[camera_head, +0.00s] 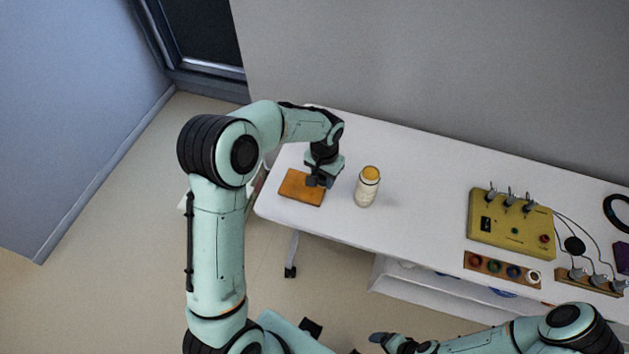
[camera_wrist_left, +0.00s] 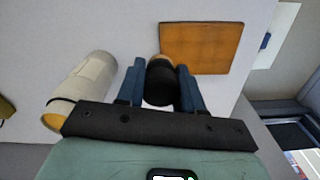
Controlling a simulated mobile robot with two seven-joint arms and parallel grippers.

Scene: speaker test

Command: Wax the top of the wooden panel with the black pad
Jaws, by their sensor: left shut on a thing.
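The wooden panel (camera_head: 296,187) is a flat orange-brown board lying on the white table near its left end. It also shows in the left wrist view (camera_wrist_left: 208,46), ahead of the fingers. My left gripper (camera_head: 318,182) is over the panel's right side, pointing down. In the left wrist view its blue fingers are shut on the black pad (camera_wrist_left: 161,86), a dark round piece with a tan far end. The pad is at the panel's near left corner in that view; I cannot tell whether they touch. My right gripper (camera_head: 388,341) is low in the head view, its jaws unclear.
A cream bottle with an orange-yellow cap (camera_head: 366,188) stands just right of my left gripper. A yellow switch box (camera_head: 511,226) and a brown strip with coloured rings (camera_head: 502,269) are farther right. The white table (camera_head: 420,207) is clear between bottle and box.

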